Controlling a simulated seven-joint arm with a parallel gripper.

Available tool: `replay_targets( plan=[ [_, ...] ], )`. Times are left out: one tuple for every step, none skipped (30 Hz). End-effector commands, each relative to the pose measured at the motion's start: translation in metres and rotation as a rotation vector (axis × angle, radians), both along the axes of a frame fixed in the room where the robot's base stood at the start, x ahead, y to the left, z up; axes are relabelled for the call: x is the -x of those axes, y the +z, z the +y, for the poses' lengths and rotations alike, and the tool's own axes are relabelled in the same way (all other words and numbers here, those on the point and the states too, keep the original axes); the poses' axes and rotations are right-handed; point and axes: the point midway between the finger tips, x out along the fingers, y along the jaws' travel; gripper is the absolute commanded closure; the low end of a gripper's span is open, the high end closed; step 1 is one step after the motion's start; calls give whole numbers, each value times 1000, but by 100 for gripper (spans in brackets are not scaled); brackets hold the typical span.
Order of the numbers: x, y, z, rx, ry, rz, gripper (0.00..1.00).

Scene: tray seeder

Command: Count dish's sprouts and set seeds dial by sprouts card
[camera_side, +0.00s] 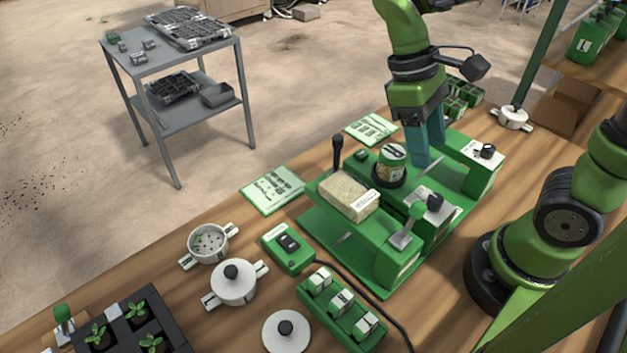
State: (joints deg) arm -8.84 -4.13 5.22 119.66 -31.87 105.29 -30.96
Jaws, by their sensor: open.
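An uncovered white dish (209,243) with two side handles stands on the bench at left; small dark specks and green bits show inside, too small to count. A green-and-white card (272,190) lies behind it and another card (371,129) lies farther back; their print is not readable. The green seeder (345,265) has a black dial knob (487,151) on a white plate at its right end and another dark knob (436,200) nearer; I cannot tell which is the seeds dial. My gripper (424,160) is open, pointing down over the seeder, between the jar and the right-end knob.
A labelled jar (390,166) and a beige block (346,196) sit on the seeder. A grey cart (172,60) stands beyond.

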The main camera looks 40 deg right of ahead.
Motion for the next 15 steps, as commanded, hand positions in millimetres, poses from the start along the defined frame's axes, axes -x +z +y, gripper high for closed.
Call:
replay_targets(
  plan=[
    [6,-11,-1,1,0,4,46],
    [8,-17,-1,1,0,4,46],
    [11,-25,-2,1,0,5,46],
    [14,-31,-2,1,1,5,46],
    [16,-37,-3,0,0,5,46],
    [20,-45,-4,1,0,5,46],
    [21,-50,-4,0,0,5,46],
    [23,-55,-4,1,0,4,46],
    [26,-62,-5,1,0,4,46],
    [28,-66,-5,0,-1,3,46],
    [30,-70,-5,0,-1,4,46],
    [31,-75,-6,1,0,3,46],
    [32,-78,-6,-1,0,2,46],
    [34,-81,-6,0,-1,3,46],
    [35,-84,-6,0,-1,2,46]
  ],
)
